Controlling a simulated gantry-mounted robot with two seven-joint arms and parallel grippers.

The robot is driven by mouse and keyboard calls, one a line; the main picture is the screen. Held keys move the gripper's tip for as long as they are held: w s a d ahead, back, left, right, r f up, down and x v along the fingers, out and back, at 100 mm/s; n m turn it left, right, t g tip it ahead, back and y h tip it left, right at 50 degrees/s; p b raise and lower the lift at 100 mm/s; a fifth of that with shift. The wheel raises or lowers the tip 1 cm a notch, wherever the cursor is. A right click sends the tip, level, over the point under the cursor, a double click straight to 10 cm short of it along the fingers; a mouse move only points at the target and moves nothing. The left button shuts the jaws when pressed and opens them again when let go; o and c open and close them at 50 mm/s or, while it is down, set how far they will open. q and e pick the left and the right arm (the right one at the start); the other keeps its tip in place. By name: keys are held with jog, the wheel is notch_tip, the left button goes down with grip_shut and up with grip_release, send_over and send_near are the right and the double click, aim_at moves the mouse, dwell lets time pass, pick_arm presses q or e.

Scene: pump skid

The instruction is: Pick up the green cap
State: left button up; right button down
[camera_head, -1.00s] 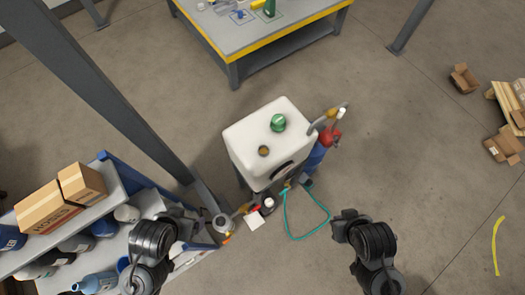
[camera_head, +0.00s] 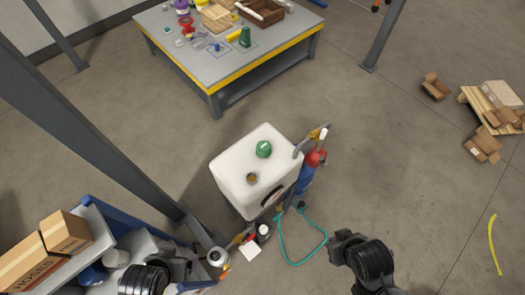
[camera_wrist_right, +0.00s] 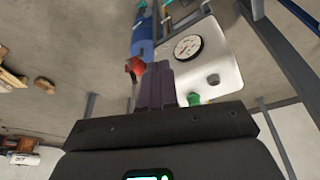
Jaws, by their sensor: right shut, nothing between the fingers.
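The green cap (camera_head: 264,149) sits on top of the white tank (camera_head: 228,170), near its far edge. A round brownish opening (camera_head: 252,178) is in the tank top, nearer to me. In the right wrist view, which is upside down, the green cap (camera_wrist_right: 193,99) shows small beyond the gripper, at the edge of the white tank (camera_wrist_right: 228,65). My right gripper (camera_wrist_right: 155,85) is shut and empty, with its fingers together, apart from the cap.
A blue cylinder (camera_head: 305,180) with a red part (camera_head: 316,158) stands right of the tank. A teal hose (camera_head: 301,263) lies on the floor before it. A loaded workbench (camera_head: 205,60) is at the back. Shelving with cardboard boxes (camera_head: 66,232) is at lower left.

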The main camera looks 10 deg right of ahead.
jog(key=c, duration=1.8)
grip_release()
jog(key=o, duration=1.6)
jog(key=shift+d, duration=0.15)
